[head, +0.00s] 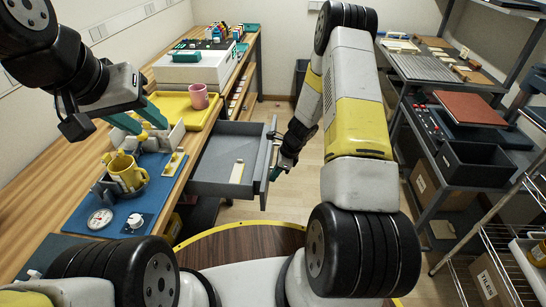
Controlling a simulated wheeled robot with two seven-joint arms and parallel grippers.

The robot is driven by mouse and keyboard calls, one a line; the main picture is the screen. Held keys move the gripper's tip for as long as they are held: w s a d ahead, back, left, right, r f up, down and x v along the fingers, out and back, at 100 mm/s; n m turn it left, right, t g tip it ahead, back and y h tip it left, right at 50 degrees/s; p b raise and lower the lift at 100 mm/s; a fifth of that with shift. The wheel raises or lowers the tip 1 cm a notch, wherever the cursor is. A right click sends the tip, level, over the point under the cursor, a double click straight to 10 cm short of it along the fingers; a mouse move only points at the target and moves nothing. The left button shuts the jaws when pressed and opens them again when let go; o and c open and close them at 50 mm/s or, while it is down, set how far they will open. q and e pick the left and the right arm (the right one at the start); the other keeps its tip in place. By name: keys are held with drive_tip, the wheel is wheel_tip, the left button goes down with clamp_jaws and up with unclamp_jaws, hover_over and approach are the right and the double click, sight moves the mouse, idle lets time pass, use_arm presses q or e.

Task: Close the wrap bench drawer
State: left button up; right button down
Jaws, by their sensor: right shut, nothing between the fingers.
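The grey wrap bench drawer (218,183) is pulled out from the right side of the wooden bench (65,170). A small pale strip lies inside it. Its front panel (264,168) faces right. My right gripper (276,172) is shut and empty at the outer face of that panel, close to the drawer handle; I cannot tell whether it touches. My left gripper (138,121) has its teal fingers apart above the bench, just behind the yellow mug (127,173), and holds nothing that I can see.
The mug stands in a press on a blue mat (118,215) with a dial. A yellow tray (180,112) with a pink mug (198,96) and a white machine (192,68) stand farther back. A shelf rack (440,68) stands right. Open floor lies between.

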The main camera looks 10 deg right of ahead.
drive_tip(key=w+a, duration=0.2)
drive_tip(key=a, duration=0.7)
drive_tip(key=w+a, duration=0.3)
drive_tip(key=a, duration=0.6)
drive_tip(key=w+a, duration=0.2)
drive_tip(key=a, duration=0.7)
drive_tip(key=shift+w+a, duration=0.25)
drive_tip(key=shift+w, duration=0.15)
drive_tip(key=shift+w+a+r, duration=0.1)
drive_tip(key=shift+a, duration=0.3)
